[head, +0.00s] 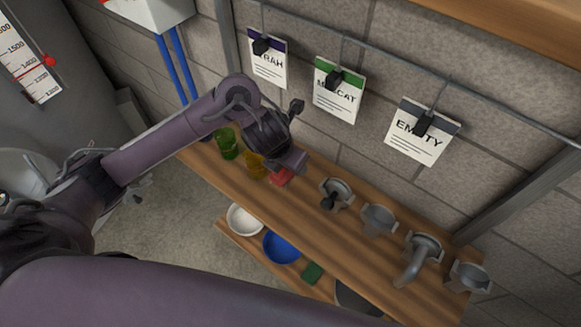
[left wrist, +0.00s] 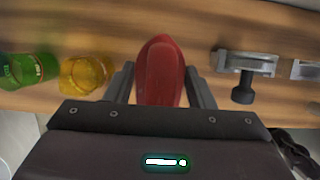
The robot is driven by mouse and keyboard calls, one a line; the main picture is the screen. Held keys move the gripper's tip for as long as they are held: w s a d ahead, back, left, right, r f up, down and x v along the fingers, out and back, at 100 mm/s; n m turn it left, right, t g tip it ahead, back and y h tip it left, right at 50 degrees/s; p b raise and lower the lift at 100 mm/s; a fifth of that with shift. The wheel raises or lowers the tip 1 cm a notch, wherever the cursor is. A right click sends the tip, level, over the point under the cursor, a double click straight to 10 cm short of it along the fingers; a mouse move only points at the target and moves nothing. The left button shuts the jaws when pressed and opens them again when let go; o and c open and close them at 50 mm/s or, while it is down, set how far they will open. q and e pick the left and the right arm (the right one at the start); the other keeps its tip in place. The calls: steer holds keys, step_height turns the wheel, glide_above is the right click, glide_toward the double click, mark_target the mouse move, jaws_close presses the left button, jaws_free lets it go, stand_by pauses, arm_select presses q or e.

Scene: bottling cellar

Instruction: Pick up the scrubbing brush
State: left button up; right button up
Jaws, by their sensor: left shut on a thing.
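The scrubbing brush (left wrist: 160,72) is a red, rounded, elongated body between the two fingers of my left gripper (left wrist: 161,92) in the left wrist view. The fingers are shut on its sides. In the head view a small red part of the brush (head: 280,177) shows below my left gripper (head: 287,167), at the upper wooden shelf. Its bristles are hidden. I cannot tell whether it touches the shelf. My right gripper is in neither view.
A green glass (head: 227,144) and an amber glass (head: 253,165) stand left of the brush on the upper shelf (head: 335,228). Several grey metal fittings (head: 378,219) stand to the right. The lower shelf holds a white bowl (head: 243,219) and a blue bowl (head: 281,247). Cards hang behind.

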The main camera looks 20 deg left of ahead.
arm_select(q)
step_height(320, 180, up, 6)
steer(key=shift+w+a+f+p, duration=0.1)
steer(key=shift+f+p, duration=0.15)
steer(key=shift+p, duration=0.2)
steer(key=shift+r+b, duration=0.3)
steer(key=shift+r, duration=2.15)
